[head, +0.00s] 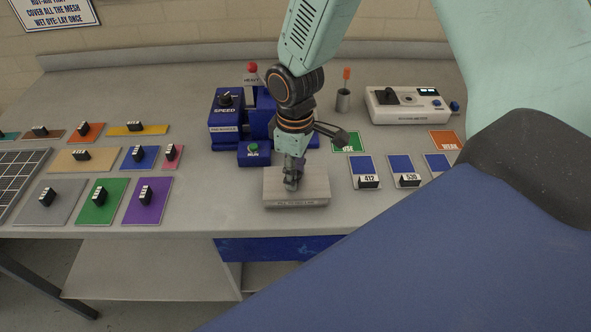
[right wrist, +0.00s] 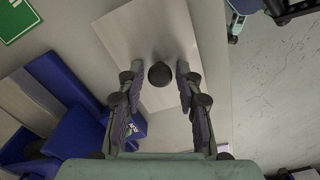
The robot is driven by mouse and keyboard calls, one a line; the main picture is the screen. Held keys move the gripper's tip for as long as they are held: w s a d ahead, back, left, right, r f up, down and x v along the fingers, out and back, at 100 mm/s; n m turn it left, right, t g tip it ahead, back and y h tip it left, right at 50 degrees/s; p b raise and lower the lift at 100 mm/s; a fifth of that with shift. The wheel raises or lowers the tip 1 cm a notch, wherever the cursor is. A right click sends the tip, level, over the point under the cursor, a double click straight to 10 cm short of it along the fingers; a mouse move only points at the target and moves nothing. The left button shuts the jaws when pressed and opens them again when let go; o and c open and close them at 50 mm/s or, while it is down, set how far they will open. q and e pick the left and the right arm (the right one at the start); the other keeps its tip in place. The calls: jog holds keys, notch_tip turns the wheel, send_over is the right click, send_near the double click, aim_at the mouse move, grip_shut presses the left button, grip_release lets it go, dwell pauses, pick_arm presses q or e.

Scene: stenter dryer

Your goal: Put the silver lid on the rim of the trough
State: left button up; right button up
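The silver lid (right wrist: 150,40) is a flat metal plate with a round black knob (right wrist: 158,75), seen from above in the right wrist view. In the head view a pale box with lettering on its front face (head: 297,203), apparently the trough, stands near the table's front edge. A flat silver-grey surface (head: 315,183) covers its top, apparently the lid; I cannot tell how exactly it sits on the rim. My right gripper (head: 291,184) points down over it. Its open fingers (right wrist: 159,80) stand on either side of the knob with gaps. My left gripper is not in view.
The blue pad mangle (head: 228,128) with a green button box (head: 254,153) stands close behind and left of the box. Coloured swatches with black blocks lie left. Numbered cards (head: 404,170), a meter (head: 408,105) and a cup (head: 343,101) are right.

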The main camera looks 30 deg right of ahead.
jog(key=shift+o, duration=1.1)
jog(key=shift+s+d, duration=0.1)
notch_tip(320, 180, up, 12)
